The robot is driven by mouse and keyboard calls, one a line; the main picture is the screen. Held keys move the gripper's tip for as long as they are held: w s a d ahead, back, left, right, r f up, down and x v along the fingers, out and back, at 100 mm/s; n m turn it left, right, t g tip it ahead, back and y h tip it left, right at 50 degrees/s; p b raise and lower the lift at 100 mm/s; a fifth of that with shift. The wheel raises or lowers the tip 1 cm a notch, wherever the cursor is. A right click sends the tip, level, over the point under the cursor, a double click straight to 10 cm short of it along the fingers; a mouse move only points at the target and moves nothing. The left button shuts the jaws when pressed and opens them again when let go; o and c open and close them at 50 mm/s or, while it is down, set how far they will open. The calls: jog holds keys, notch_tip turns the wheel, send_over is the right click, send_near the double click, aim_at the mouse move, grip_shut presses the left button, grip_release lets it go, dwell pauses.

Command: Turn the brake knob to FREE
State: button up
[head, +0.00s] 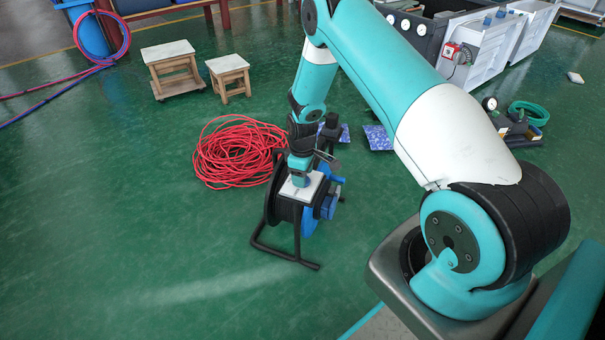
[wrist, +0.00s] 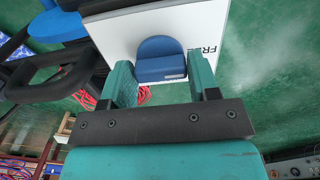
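The brake knob (wrist: 161,61) is blue and sits on a white plate (wrist: 118,32). In the head view, my gripper (head: 301,178) points down onto the white plate (head: 316,186) on top of a black and blue cable reel (head: 279,206). My gripper hides the knob there. Other plate lettering is not readable.
A coil of red cable (head: 237,152) lies on the green floor just left of the reel. Two small wooden stools (head: 171,71) (head: 229,78) stand behind it. Blue patterned pads (head: 379,137) and a green hose coil (head: 529,113) lie to the right. The front-left floor is clear.

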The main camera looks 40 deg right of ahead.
jog(key=o, duration=0.4)
jog(key=shift+c, duration=0.2)
notch_tip(320, 180, up, 17)
jog(key=p, duration=0.3)
jog(key=shift+r+p, duration=0.2)
jog(key=shift+p, duration=0.2)
jog(key=s+a+r+y, duration=0.1)
jog(key=s+a+r, duration=0.4)
jog(key=a+r, duration=0.3)
jog(key=s+a+r+y, duration=0.1)
jog(key=s+a+r, duration=0.4)
jog(key=a+r, duration=0.35)
jog(key=s+a+r+y, duration=0.1)
jog(key=s+a+r, duration=0.3)
jog(key=s, duration=0.5)
jog(key=s+a+r+y, duration=0.1)
jog(key=s+a+r, duration=0.25)
jog(key=s, duration=0.65)
notch_tip(320, 180, up, 21)
jog(key=w+p, duration=0.1)
jog(key=p, duration=2.1)
jog(key=shift+a+r, duration=0.15)
jog(key=shift+r, duration=0.05)
